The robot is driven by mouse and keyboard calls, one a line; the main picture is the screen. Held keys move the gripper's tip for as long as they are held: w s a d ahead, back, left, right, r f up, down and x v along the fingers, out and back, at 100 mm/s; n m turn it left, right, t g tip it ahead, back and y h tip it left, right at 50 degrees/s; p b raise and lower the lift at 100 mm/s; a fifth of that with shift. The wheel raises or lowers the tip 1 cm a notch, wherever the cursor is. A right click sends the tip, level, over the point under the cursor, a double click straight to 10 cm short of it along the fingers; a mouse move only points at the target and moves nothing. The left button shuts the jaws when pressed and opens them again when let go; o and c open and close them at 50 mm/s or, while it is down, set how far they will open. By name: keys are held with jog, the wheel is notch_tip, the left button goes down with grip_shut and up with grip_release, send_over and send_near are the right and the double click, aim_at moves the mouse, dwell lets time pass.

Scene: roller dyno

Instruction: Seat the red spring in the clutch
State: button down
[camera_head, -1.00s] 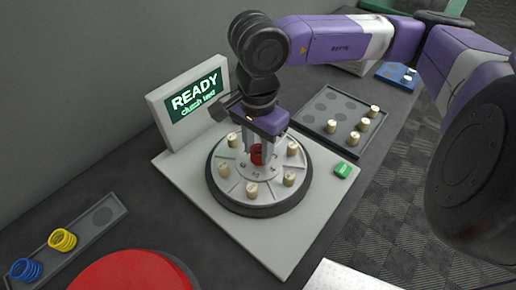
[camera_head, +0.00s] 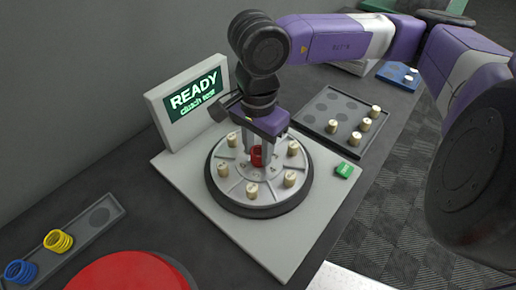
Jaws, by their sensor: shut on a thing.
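The clutch (camera_head: 230,184) is a round grey disc with a dark rim on a pale base plate. Several cream cylinders stand in a ring on it. The red spring (camera_head: 257,157) is at the middle of the clutch, between the fingers of my gripper (camera_head: 257,154). My gripper points down and is shut on the spring. The fingers partly hide the spring, and I cannot tell whether its lower end touches the clutch.
A screen (camera_head: 193,100) reading "READY clutch test" stands behind the clutch. A grey tray (camera_head: 112,204) at left holds a yellow spring (camera_head: 58,241) and a blue spring (camera_head: 20,271). A dark tray (camera_head: 325,124) with cream cylinders, a green button (camera_head: 345,170) and a red disc (camera_head: 130,272) are nearby.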

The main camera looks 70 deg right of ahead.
jog(key=shift+f+b, duration=0.35)
jog(key=shift+b, duration=0.1)
jog(key=shift+c, duration=2.4)
grip_release()
jog(key=shift+r, duration=0.15)
jog(key=shift+r+p, duration=1.15)
jog(key=shift+r, duration=2.25)
